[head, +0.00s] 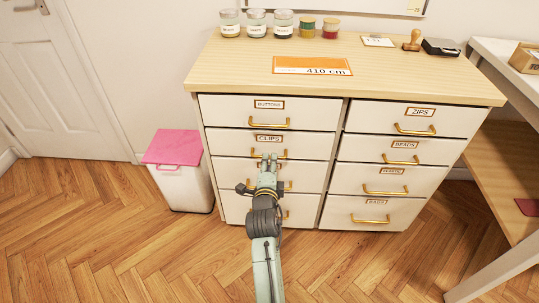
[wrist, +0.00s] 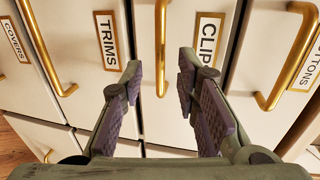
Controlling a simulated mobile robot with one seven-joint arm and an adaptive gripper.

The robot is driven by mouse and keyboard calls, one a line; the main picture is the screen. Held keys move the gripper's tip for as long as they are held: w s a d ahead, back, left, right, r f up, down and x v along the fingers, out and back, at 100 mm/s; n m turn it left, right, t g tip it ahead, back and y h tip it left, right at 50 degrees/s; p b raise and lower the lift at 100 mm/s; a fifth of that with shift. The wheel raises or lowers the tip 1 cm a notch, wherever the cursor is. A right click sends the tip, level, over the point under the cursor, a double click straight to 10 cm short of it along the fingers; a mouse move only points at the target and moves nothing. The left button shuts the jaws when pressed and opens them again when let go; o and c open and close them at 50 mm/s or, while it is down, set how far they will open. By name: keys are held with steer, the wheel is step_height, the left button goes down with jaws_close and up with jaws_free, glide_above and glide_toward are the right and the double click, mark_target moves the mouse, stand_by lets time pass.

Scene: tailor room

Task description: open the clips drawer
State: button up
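The clips drawer (head: 230,144) is the second from the top in the left column of a white-fronted cabinet. It is shut, with a brass handle (head: 284,153) below its label (head: 268,138). My gripper (head: 268,158) is in front of this handle and hides its middle. In the wrist view, turned sideways, my gripper (wrist: 160,80) is open and empty. The clips handle (wrist: 161,40) shows in the gap between its fingers, left of the clips label (wrist: 206,42). No finger clearly touches the handle; the remaining depth is hard to tell.
The buttons drawer (head: 220,108) above and the trims handle (wrist: 45,45) below are close by. The right column holds the zips drawer (head: 455,118) and others, all shut. A white bin with a pink lid (head: 174,147) stands left of the cabinet. Wooden floor (head: 120,255) is clear in front.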

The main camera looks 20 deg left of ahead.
mark_target(270, 157)
steer(key=shift+p+x, duration=0.3)
steer(key=shift+x, duration=2)
steer(key=shift+a, duration=0.1)
jaws_close()
